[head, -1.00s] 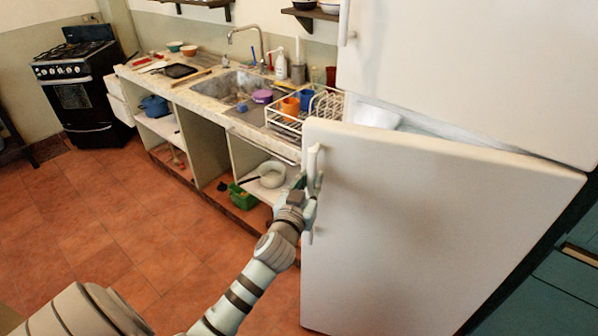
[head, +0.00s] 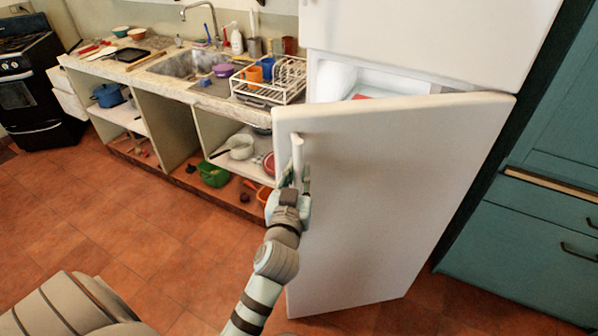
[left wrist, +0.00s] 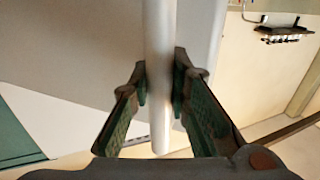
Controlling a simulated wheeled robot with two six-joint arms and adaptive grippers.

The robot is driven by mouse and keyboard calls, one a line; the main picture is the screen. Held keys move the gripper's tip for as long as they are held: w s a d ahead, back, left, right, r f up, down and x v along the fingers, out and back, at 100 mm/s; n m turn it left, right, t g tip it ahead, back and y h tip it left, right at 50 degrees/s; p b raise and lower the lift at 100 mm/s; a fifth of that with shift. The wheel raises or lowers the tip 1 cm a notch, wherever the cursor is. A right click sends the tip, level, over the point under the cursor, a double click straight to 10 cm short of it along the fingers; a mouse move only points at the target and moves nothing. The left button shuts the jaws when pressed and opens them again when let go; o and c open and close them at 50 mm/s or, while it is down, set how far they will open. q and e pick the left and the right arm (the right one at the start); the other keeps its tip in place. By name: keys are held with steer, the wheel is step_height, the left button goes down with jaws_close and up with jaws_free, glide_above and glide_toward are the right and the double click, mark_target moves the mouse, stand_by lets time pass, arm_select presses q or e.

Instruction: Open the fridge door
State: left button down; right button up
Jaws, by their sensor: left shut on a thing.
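The white fridge door (head: 390,200) stands partly open, swung out from the fridge body. Its vertical white handle (head: 297,155) is near the door's left edge. My left gripper (head: 294,185) is shut on this handle. In the left wrist view the handle (left wrist: 160,80) runs between the two green-padded fingers of the left gripper (left wrist: 160,85). Part of the fridge interior (head: 385,82) shows above the door's top edge. The closed upper freezer door (head: 430,40) is above it. My right gripper is not in view.
A counter with a sink (head: 195,65) and a dish rack (head: 268,80) stands left of the fridge, with open shelves below. Teal cabinets (head: 530,230) are at the right. The tiled floor (head: 130,225) at the left front is clear.

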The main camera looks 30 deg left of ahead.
arm_select(q)
steer(key=shift+r, duration=0.1)
steer(key=c, duration=1.5)
jaws_free()
glide_toward(303, 122)
steer(key=x, duration=0.4)
steer(key=shift+w+a, duration=0.15)
steer(key=shift+w, duration=0.1)
steer(key=shift+c, duration=0.3)
